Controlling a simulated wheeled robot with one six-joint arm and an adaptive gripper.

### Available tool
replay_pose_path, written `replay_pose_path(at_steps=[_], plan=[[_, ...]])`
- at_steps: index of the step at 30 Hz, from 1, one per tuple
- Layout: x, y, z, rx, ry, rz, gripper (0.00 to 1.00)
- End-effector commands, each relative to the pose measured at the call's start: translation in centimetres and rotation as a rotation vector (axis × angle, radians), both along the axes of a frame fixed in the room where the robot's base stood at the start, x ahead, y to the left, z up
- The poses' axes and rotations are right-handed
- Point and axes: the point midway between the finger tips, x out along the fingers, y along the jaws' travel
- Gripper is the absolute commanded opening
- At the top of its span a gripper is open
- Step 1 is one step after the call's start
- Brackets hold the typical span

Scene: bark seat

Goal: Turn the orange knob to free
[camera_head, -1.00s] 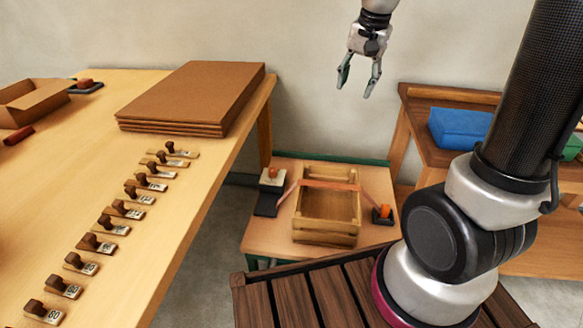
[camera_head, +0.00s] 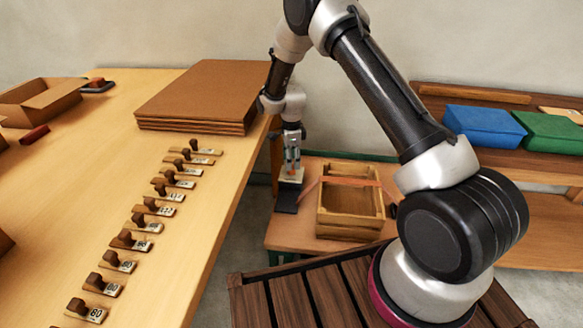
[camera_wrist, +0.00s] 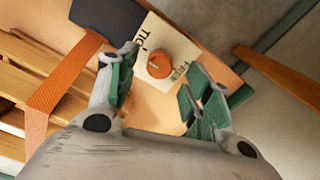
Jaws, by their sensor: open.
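The orange knob (camera_wrist: 159,64) is round and sits on a cream plate (camera_wrist: 172,48) in the wrist view. The plate carries dark lettering on two sides of the knob, one word seeming to read "FREE". The direction of the knob's mark is too small to tell. My gripper (camera_wrist: 161,78) is open, its green-padded fingers on either side of the knob; contact is not clear. In the head view my gripper (camera_head: 291,166) points down over the cream plate (camera_head: 291,175), mostly hiding the knob.
An orange strap (camera_wrist: 62,75) runs from a dark block (camera_wrist: 100,16) across the wooden crate (camera_head: 350,229), right of my gripper. The long table with stacked brown boards (camera_head: 205,95) and several stamps stands close on the left. Blue (camera_head: 484,124) and green bundles lie at right.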

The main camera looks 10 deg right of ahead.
Motion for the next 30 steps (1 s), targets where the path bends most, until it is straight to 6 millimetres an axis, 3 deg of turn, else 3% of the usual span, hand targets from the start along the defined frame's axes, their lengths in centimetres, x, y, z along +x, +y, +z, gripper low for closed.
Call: replay_pose_path(at_steps=[6,17,25,30], plan=[[-0.1,0.0,-3.1,-0.001,0.002,0.001,0.50],[0.0,0.0,-3.8,0.000,0.000,0.002,0.50],[0.0,0.0,-3.8,0.000,0.000,0.002,0.05],[0.0,0.0,-3.8,0.000,0.000,0.005,0.05]])
